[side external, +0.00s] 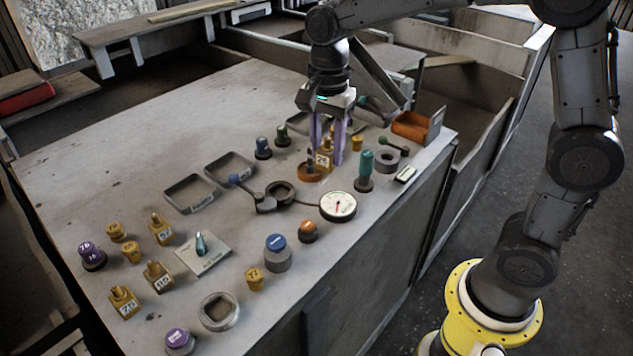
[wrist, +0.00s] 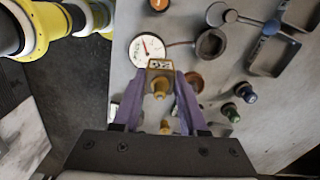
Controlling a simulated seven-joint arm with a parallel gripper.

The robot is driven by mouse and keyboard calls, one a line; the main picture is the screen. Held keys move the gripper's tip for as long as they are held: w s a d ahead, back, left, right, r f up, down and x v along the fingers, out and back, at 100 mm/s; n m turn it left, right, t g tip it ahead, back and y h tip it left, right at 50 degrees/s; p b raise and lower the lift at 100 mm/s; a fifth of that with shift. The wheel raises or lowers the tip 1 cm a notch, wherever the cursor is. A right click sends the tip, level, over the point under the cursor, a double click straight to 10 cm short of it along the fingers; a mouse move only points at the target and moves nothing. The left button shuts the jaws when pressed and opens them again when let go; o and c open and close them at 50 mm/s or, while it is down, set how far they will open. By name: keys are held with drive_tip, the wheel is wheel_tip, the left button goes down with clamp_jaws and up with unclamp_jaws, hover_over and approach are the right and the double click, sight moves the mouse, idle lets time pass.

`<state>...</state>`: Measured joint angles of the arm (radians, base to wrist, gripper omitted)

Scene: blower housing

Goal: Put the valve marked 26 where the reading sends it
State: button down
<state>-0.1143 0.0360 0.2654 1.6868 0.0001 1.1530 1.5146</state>
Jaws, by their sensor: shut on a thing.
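The brass valve (side external: 324,162) with a white label, which looks like 26, is between the purple fingers of my gripper (side external: 328,150). In the wrist view the valve (wrist: 160,82) sits upright between the fingertips, its label facing the gauge. I cannot tell whether its base touches the table. A copper-coloured round dish (side external: 308,173) is close beside it. The round white gauge (side external: 338,206) has a red needle, and it also shows in the wrist view (wrist: 147,48); its reading is too small to make out. Two shallow grey trays (side external: 168,196) (side external: 253,174) have labels I cannot read.
An orange-fronted bin (side external: 411,127) stands near the right edge. A teal-topped post (side external: 365,168), a grey ring (side external: 386,159) and a dark ring fitting (side external: 281,194) stand near my gripper. Several other labelled brass valves (side external: 158,277) stand front left. The table's back left is clear.

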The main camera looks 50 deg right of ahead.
drive_tip(key=w+d+f+n, duration=0.2)
drive_tip(key=w+n, duration=0.6)
drive_tip(key=w, duration=0.1)
drive_tip(key=w+d+f+n, duration=0.2)
drive_tip(key=w+n, duration=0.6)
drive_tip(key=s+a+r+m, duration=0.1)
drive_tip(key=s+m, duration=0.4)
drive_tip(key=s+a+r+m, duration=0.1)
drive_tip(key=s+m, duration=0.4)
drive_tip(key=s+a+r+m, duration=0.1)
drive_tip(key=s+m, duration=0.4)
drive_tip(key=shift+s+a+r, duration=0.25)
drive_tip(key=shift+a+r, duration=0.05)
drive_tip(key=shift+a, duration=0.05)
drive_tip(key=s+a+r, duration=0.1)
drive_tip(key=s+r, duration=0.2)
drive_tip(key=s, duration=0.2)
drive_tip(key=shift+s+a+r+m, duration=0.25)
drive_tip(key=shift+s+a+m, duration=0.1)
drive_tip(key=shift+a+m, duration=0.05)
drive_tip(key=shift+w, duration=0.1)
